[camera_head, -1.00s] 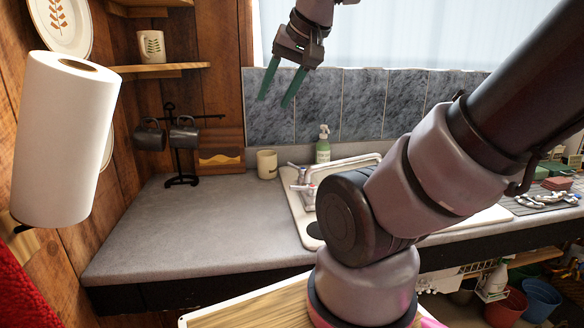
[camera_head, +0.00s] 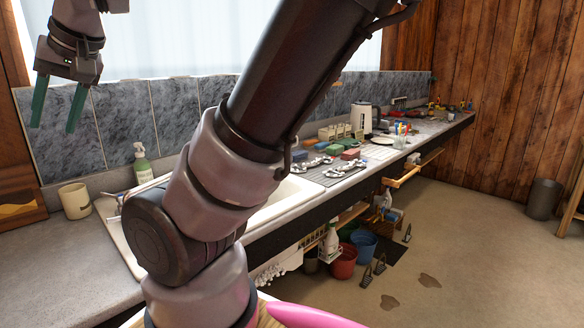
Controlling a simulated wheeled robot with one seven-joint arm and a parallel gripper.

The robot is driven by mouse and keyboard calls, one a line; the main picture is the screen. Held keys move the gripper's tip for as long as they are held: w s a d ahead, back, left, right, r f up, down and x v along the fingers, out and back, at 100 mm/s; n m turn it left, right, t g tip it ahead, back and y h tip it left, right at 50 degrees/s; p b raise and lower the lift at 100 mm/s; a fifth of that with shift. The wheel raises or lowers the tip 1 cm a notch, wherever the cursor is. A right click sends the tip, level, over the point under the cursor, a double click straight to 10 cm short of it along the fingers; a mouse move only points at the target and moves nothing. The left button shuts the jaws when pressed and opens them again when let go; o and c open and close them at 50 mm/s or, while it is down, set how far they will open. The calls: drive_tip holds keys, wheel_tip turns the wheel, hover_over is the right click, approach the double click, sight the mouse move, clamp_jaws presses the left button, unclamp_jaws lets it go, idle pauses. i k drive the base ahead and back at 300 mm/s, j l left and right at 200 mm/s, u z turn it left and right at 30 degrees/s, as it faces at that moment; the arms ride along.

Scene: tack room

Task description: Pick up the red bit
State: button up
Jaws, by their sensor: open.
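My gripper (camera_head: 56,112) is at the upper left in the head view, raised in front of the grey tiled backsplash. Its two green fingers are spread open with nothing between them. Silvery metal pieces that look like horse bits (camera_head: 312,165) lie on a ridged grey mat (camera_head: 328,180) on the counter right of the sink, well away from my gripper. I cannot make out a bit that is clearly red. A red block (camera_head: 350,154) lies just behind the metal pieces. My arm crosses the middle of the view and hides part of the sink and counter.
The long counter (camera_head: 45,262) runs to the far right wall. A kettle (camera_head: 363,118) stands farther along. Buckets (camera_head: 344,262) sit below the counter. The right floor is mostly clear.

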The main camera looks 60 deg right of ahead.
sight(319, 161)
drive_tip(key=z, duration=0.4)
drive_tip(key=k+l+z, duration=0.1)
drive_tip(key=z, duration=0.3)
drive_tip(key=l+z, duration=0.2)
drive_tip(key=z, duration=0.2)
drive_tip(key=l+z, duration=0.1)
drive_tip(key=z, duration=0.3)
drive_tip(key=l+z, duration=0.1)
drive_tip(key=z, duration=0.3)
drive_tip(key=i+l, duration=0.25)
drive_tip(key=i+l+u, duration=0.1)
drive_tip(key=i+l, duration=0.2)
drive_tip(key=l, duration=0.15)
drive_tip(key=i+l+u, duration=0.1)
drive_tip(key=i+l, duration=0.35)
drive_tip(key=l, duration=0.3)
drive_tip(key=i+l+u, duration=0.1)
drive_tip(key=i+l, duration=0.4)
drive_tip(key=l, duration=0.3)
drive_tip(key=i+l+u, duration=0.15)
drive_tip(key=l, duration=0.25)
drive_tip(key=i+j, duration=0.05)
